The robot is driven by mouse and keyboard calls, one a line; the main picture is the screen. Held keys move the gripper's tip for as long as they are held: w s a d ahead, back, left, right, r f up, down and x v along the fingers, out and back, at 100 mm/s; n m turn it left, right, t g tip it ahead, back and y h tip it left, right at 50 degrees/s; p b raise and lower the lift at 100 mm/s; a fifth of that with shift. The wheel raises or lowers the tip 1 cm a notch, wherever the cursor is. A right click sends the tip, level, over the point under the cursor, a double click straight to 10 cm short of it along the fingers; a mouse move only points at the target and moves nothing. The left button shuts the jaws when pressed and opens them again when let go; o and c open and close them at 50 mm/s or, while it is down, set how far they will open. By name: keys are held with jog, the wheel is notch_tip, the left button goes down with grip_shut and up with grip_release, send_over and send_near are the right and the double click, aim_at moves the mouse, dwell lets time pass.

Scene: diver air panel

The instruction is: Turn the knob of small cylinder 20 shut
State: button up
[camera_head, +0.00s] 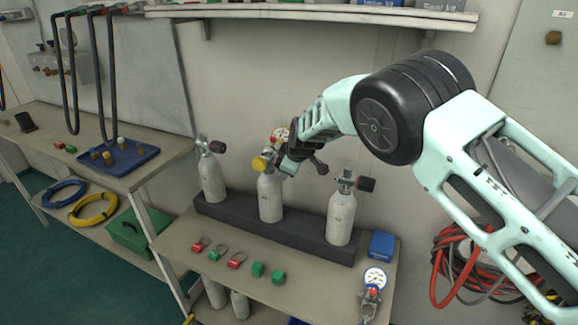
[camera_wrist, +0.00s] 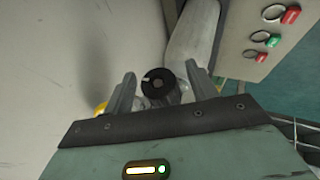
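Three pale small cylinders stand upright in a dark rack (camera_head: 230,212) on the bench. The left cylinder (camera_head: 212,180) and right cylinder (camera_head: 341,218) have dark knobs pointing right. The middle cylinder (camera_head: 270,198) has a yellow part (camera_head: 260,163) at its valve. I cannot read any number on the cylinders. My gripper (camera_head: 292,162) is at the middle cylinder's valve and hides part of it. In the wrist view, a black round knob (camera_wrist: 157,84) lies between my two fingers, with small gaps at both sides. The fingers look open around it.
Red and green tagged rings (camera_head: 216,253), green blocks (camera_head: 257,269) and a gauge (camera_head: 375,278) lie on the front of the bench. A blue box (camera_head: 382,245) sits right of the rack. A shelf (camera_head: 300,14) hangs above. Red hoses (camera_head: 450,270) hang at right.

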jog(key=shift+r, duration=0.15)
jog(key=b+v, duration=0.3)
jog(key=v, duration=1.4)
jog(key=shift+d, duration=0.1)
